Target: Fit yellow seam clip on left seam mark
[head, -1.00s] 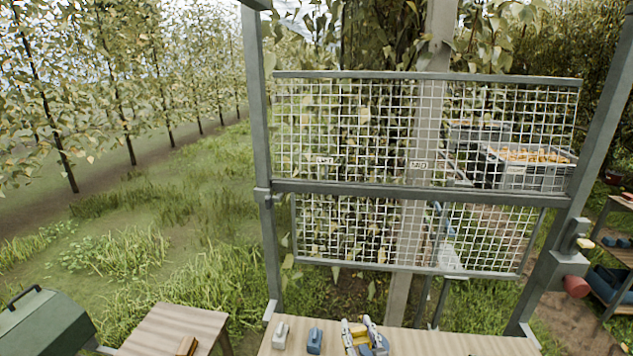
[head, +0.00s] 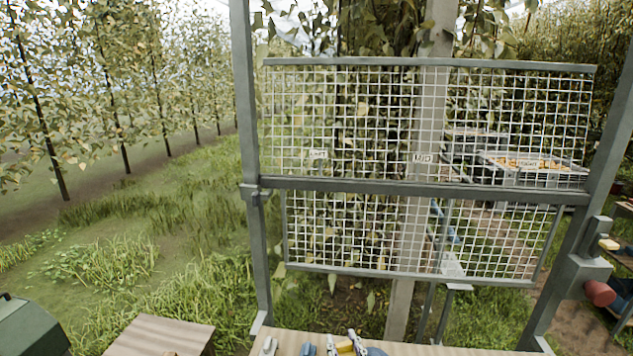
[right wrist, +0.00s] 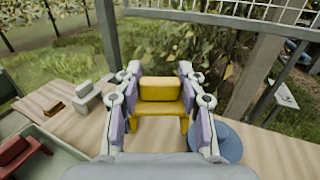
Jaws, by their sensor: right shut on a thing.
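The yellow seam clip (right wrist: 160,90) is between the two fingers of my right gripper (right wrist: 158,112), which is shut on it. In the head view the clip (head: 345,348) and my right gripper (head: 350,343) show only at the bottom edge, above or at the wooden table; the height cannot be told. The left seam mark (head: 318,154) is a small white label on the upper mesh panel, at the left. A middle label (head: 422,158) and a right label (head: 527,162) are in the same row. My left gripper is out of view.
A grey frame with a crossbar (head: 400,190) holds the mesh panels beyond the table (head: 235,343). A grey clip (right wrist: 92,97) and a blue round object (right wrist: 226,143) are on the table. A red object (right wrist: 15,150) lies in a tray at lower left. Space before the mesh looks clear.

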